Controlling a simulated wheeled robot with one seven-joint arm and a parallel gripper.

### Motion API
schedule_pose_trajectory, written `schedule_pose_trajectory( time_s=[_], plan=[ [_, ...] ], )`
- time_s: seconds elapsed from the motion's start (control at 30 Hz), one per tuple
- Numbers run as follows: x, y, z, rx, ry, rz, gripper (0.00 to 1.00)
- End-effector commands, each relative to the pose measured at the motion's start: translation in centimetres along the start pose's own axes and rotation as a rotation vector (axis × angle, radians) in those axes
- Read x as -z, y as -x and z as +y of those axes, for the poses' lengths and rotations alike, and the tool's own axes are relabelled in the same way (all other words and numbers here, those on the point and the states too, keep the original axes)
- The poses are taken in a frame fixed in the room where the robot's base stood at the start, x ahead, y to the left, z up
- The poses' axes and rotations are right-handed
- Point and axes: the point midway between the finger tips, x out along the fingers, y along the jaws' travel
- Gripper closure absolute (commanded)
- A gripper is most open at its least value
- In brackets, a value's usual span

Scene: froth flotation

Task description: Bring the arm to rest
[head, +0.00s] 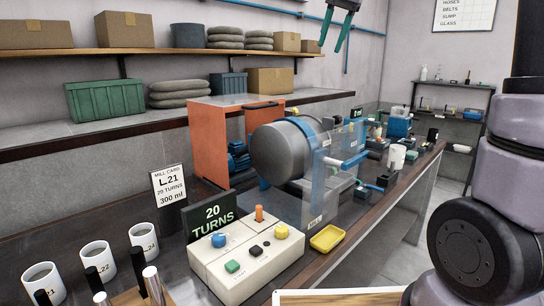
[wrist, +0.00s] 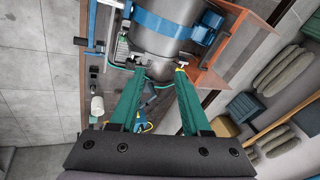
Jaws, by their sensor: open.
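My gripper (head: 332,40) shows at the top of the head view, high above the bench, its green fingers pointing down against the wall. In the wrist view, my gripper (wrist: 160,76) has its two green fingers spread apart. I see nothing held between them. Beyond the fingertips in the wrist view is the grey mill drum (wrist: 165,35) with blue parts. In the head view the drum (head: 282,150) sits on the bench between an orange guard (head: 208,155) and a clear panel (head: 325,185). The gripper is apart from all of these.
A control box (head: 246,255) with coloured buttons, a yellow tray (head: 327,238), labelled white cups (head: 95,260) and a mill card (head: 169,195) stand on the near bench. A shelf (head: 180,51) with boxes runs along the wall. Floor shows at the right (head: 395,262).

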Motion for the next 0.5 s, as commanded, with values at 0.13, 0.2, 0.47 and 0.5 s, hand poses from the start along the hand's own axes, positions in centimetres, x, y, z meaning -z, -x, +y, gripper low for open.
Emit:
schedule_pose_trajectory(
  time_s=[0.13,0.2,0.47,0.5],
  plan=[
    [-3.2,1.6,4.9,0.031,0.044,0.043,0.53],
    [-4.8,2.0,7.1,0.044,0.065,0.065,0.53],
    [-11.5,1.2,15.2,0.081,0.135,0.153,0.53],
    [-12.5,0.9,16.4,0.085,0.144,0.168,0.53]
  ],
)
